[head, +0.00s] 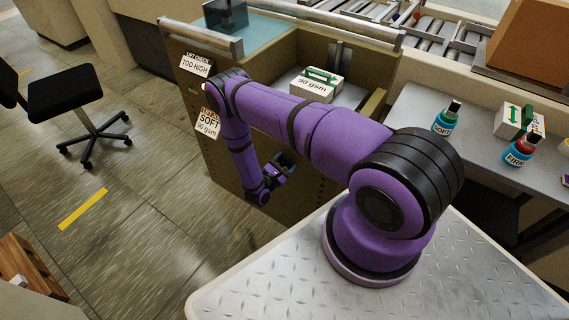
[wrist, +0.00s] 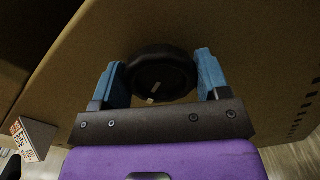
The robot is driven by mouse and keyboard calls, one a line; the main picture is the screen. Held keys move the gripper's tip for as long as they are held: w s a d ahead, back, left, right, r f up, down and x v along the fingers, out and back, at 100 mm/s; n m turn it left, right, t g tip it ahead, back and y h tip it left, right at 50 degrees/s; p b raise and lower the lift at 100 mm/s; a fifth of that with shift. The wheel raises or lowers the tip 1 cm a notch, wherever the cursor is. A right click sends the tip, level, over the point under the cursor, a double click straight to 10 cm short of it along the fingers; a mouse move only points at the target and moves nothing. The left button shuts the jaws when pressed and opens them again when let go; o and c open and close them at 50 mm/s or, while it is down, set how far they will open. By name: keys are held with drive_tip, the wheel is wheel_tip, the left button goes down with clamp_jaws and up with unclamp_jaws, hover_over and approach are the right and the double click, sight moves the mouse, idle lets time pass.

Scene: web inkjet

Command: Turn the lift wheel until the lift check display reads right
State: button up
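The lift check display (head: 195,66) is a small sign on the tan cabinet at the upper left of the head view; it reads TOO HIGH. The lift wheel (wrist: 162,75) is a round black knob with a pale mark, on the tan panel in the wrist view. My gripper (wrist: 162,80) has its two blue fingers apart, one on each side of the wheel. I cannot tell whether the fingers touch it. In the head view my gripper (head: 282,168) is at the cabinet's front face, and the wheel is hidden there.
A card (head: 208,123) reading SOFT 90 gsm hangs on the cabinet (head: 228,170). A white 90 gsm pack (head: 316,84) lies inside the cabinet. Bottles marked SOFT (head: 445,122) and FIRM (head: 519,152) stand on the grey side table (head: 480,150). A black chair (head: 75,100) stands left on open floor.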

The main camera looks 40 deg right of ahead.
drive_tip(key=shift+c, duration=0.8)
drive_tip(key=shift+n, duration=1.4)
drive_tip(key=o, duration=0.9)
drive_tip(key=shift+a, duration=0.1)
drive_tip(key=v, duration=1)
drive_tip(key=shift+s+a, duration=0.1)
drive_tip(key=shift+a, duration=0.2)
drive_tip(key=shift+r, duration=0.1)
